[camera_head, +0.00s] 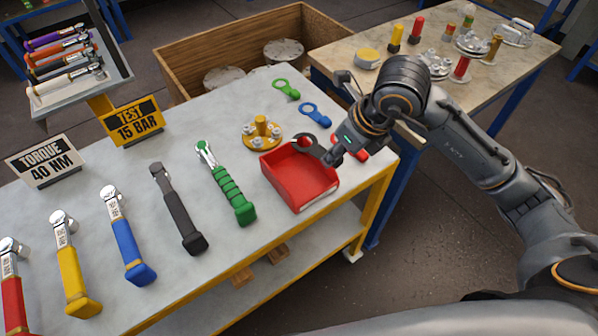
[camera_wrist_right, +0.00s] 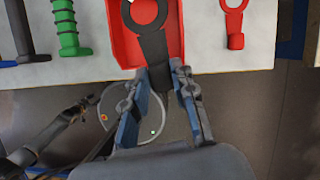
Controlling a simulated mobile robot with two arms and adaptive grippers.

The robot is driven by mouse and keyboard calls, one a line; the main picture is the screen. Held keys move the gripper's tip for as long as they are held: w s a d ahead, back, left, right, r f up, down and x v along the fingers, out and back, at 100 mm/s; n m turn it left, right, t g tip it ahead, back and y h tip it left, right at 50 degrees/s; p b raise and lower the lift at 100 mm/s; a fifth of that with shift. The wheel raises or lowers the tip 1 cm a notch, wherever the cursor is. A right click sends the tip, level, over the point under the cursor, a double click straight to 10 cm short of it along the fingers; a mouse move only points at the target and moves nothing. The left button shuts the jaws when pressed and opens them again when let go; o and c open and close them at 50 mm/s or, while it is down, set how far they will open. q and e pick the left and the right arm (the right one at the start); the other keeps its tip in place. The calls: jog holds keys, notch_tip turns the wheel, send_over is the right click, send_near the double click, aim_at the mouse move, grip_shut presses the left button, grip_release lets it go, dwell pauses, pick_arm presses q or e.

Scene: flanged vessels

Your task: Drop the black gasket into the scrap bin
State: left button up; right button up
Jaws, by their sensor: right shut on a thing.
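The black gasket (camera_head: 318,151) is a flat ring with a tab. It also shows in the right wrist view (camera_wrist_right: 153,48). My right gripper (camera_head: 335,156) is shut on the tab; its blue-grey fingers show in the right wrist view (camera_wrist_right: 162,82). The ring is held over the red scrap bin (camera_head: 301,195), an open tray on the near right part of the bench. The bin also shows behind the gasket in the right wrist view (camera_wrist_right: 120,40). A dark jointed part at the lower left of that view may be my left gripper (camera_wrist_right: 78,112); its jaws are unclear.
Green (camera_head: 286,88), blue (camera_head: 314,113) and red (camera_head: 352,148) gaskets lie around the bin. A brass flange (camera_head: 262,133) is behind it. Several torque wrenches, including a green one (camera_head: 226,184), lie to the left. A wooden crate (camera_head: 190,68) stands behind the bench.

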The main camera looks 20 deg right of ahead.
jog(key=shift+f+b, duration=0.45)
jog(key=shift+f, duration=0.35)
jog(key=shift+f+b, duration=1.3)
jog(key=shift+f, duration=0.8)
pick_arm(q)
jog(key=f, duration=0.2)
jog(key=s+f, duration=0.1)
jog(key=shift+a+f, duration=0.25)
jog(key=shift+f, duration=0.05)
pick_arm(e)
jog(key=o, duration=1)
pick_arm(q)
jog(key=shift+w+a, duration=0.1)
pick_arm(e)
jog(key=shift+o, duration=0.2)
pick_arm(q)
jog(key=shift+a, duration=0.1)
pick_arm(e)
jog(key=shift+r, duration=0.1)
pick_arm(q)
jog(key=shift+d, duration=0.2)
pick_arm(e)
jog(key=v, duration=1.2)
jog(key=shift+d, duration=0.1)
